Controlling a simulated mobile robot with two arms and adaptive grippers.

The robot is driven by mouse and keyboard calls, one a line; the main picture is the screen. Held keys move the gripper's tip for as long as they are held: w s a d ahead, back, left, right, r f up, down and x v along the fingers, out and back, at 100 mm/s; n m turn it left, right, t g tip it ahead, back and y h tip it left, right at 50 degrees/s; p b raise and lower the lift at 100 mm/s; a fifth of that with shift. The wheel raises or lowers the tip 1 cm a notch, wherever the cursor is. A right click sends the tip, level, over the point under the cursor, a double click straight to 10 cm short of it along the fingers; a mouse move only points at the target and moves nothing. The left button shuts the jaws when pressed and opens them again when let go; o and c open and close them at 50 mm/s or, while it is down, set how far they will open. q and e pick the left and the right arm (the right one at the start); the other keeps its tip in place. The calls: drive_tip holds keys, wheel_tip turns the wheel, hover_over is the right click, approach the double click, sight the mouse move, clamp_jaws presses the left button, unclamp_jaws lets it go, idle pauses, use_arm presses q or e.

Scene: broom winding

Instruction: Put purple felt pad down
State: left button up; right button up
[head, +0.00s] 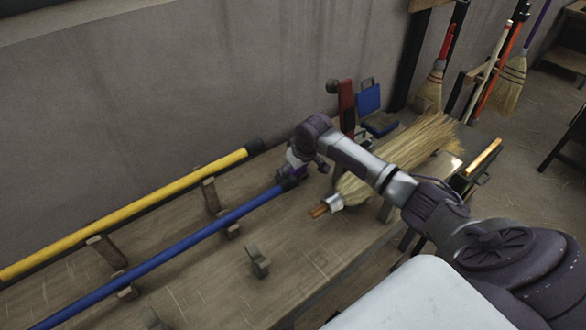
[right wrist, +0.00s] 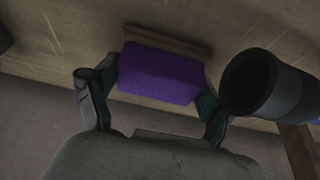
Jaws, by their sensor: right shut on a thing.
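The purple felt pad (right wrist: 160,74) is a small block between the two fingers of my right gripper (right wrist: 155,100) in the right wrist view. The fingers are shut on its two ends. A wooden strip (right wrist: 165,40) lies along its far side; I cannot tell whether the pad touches it or the bench. In the head view my right gripper (head: 296,170) is over the bench, by the black end of the blue pole, and only a little purple shows there. My left gripper is not in view.
A blue pole (head: 190,243) and a yellow pole (head: 140,206) lie on wooden rests on the bench (head: 205,290). The blue pole's black end (right wrist: 262,85) is close beside my right gripper. A straw broom head (head: 400,150) lies right of it. Brooms (head: 510,80) lean at the back right.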

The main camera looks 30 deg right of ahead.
drive_tip(key=shift+f, duration=0.15)
drive_tip(key=o, duration=0.9)
drive_tip(key=shift+c, duration=0.2)
drive_tip(key=shift+r, duration=0.45)
drive_tip(key=v, duration=1.1)
drive_tip(key=shift+s+r, duration=0.15)
drive_tip(key=shift+r, duration=0.1)
drive_tip(key=shift+a, duration=0.1)
